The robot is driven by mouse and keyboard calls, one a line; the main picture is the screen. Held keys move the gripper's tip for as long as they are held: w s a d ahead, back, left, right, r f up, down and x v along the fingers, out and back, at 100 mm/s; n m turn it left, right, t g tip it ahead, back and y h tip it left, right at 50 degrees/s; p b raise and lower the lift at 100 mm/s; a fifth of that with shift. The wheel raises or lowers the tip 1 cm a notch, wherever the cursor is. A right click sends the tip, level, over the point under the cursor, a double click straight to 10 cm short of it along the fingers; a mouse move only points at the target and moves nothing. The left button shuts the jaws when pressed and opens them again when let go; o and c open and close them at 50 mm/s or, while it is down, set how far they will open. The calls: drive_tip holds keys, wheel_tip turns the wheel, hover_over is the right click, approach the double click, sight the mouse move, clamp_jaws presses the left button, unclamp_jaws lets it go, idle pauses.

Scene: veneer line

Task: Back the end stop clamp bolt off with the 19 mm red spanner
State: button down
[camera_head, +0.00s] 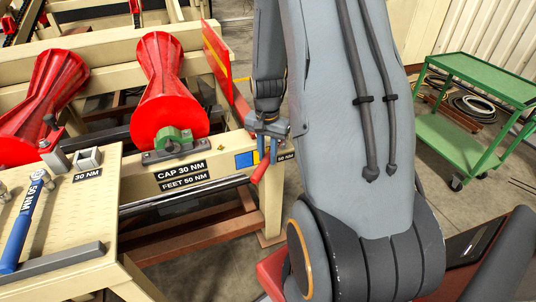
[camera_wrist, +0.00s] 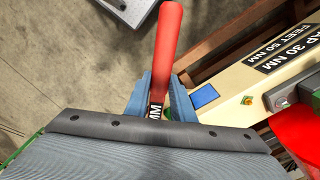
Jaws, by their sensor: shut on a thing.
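My gripper (camera_head: 268,143) is shut on the red spanner (camera_head: 261,170), at the right end of the cream frame beam (camera_head: 222,178). In the wrist view the red handle (camera_wrist: 168,45) runs up and away between the blue fingers (camera_wrist: 160,88). Part of an "MM" marking shows near the grip. The spanner's jaw end is hidden behind the gripper body. A red plate with a yellow strip (camera_head: 216,58) stands at the beam's end, left of my arm. I cannot make out the end stop clamp bolt.
Red rollers (camera_head: 170,95) sit behind the beam, one on a green-capped bearing (camera_head: 174,141). A cream bench (camera_head: 110,185) at left holds a blue-handled wrench (camera_head: 20,235). A green cart (camera_head: 455,140) stands at right. Floor is open between beam and cart.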

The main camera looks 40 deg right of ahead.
drive_tip(key=shift+f+b, duration=0.45)
drive_tip(key=shift+f, duration=0.4)
idle(0.3)
drive_tip(key=shift+d, duration=0.1)
drive_tip(key=s+d+n+p, duration=0.4)
drive_tip(key=s+d+n, duration=0.2)
drive_tip(key=d+n, duration=0.2)
drive_tip(key=shift+s+d, duration=0.4)
drive_tip(key=shift+d, duration=0.1)
idle(1.9)
drive_tip(key=shift+a+p, duration=0.1)
drive_tip(key=shift+p, duration=0.2)
drive_tip(key=shift+w+a, duration=0.2)
drive_tip(key=shift+a, duration=0.25)
drive_tip(key=shift+r, duration=0.15)
